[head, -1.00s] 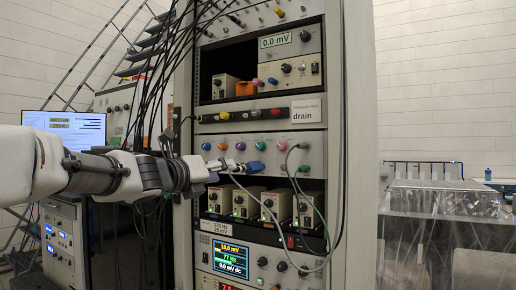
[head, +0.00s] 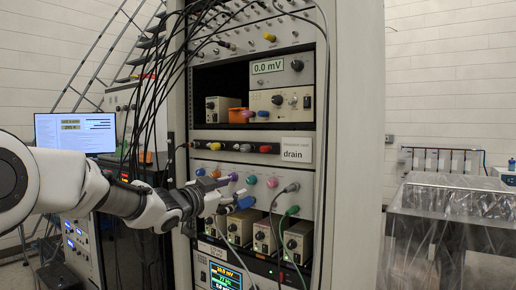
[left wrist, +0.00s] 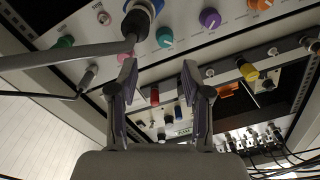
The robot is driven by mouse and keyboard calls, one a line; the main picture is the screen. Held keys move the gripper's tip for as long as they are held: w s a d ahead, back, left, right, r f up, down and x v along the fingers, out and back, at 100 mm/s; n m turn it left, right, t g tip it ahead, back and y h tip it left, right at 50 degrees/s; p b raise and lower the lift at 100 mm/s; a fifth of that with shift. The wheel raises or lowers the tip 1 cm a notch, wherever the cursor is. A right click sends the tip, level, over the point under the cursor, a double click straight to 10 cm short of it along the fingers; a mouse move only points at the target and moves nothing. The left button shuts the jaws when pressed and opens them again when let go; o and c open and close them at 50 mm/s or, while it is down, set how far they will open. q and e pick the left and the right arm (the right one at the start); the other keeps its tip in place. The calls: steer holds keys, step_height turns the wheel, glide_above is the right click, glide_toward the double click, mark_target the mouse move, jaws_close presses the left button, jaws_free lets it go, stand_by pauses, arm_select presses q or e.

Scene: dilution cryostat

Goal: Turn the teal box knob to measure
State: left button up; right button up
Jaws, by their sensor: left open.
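A teal round knob (head: 251,180) is on the light panel of the rack, between a purple knob (head: 233,176) and a pink one (head: 272,182). It also shows in the left wrist view (left wrist: 165,37). Several beige boxes with dark knobs (head: 298,240) stand on the shelf below; I cannot make out a teal one among them. My left gripper (head: 226,202) is before the panel's lower left, partly covering the boxes behind. Its fingers (left wrist: 158,80) are apart with nothing between them. My right gripper is not in view.
Black cables hang along the rack's left side. A plastic-covered table (head: 450,196) stands at the right.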

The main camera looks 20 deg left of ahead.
mark_target(249, 181)
arm_select(q)
steer(key=shift+w+a+r, duration=0.15)
steer(key=shift+a+r, duration=0.15)
steer(key=shift+a, duration=0.15)
steer(key=p+x, duration=0.1)
steer(key=x, duration=0.2)
steer(key=p+x, duration=0.2)
steer(key=x, duration=0.2)
steer(key=shift+w+d+f, duration=0.15)
steer(key=shift+w+d, duration=0.1)
steer(key=shift+d, duration=0.05)
steer(key=shift+s+a, duration=0.15)
steer(key=shift+a, duration=0.1)
steer(key=shift+d, duration=0.1)
jaws_close()
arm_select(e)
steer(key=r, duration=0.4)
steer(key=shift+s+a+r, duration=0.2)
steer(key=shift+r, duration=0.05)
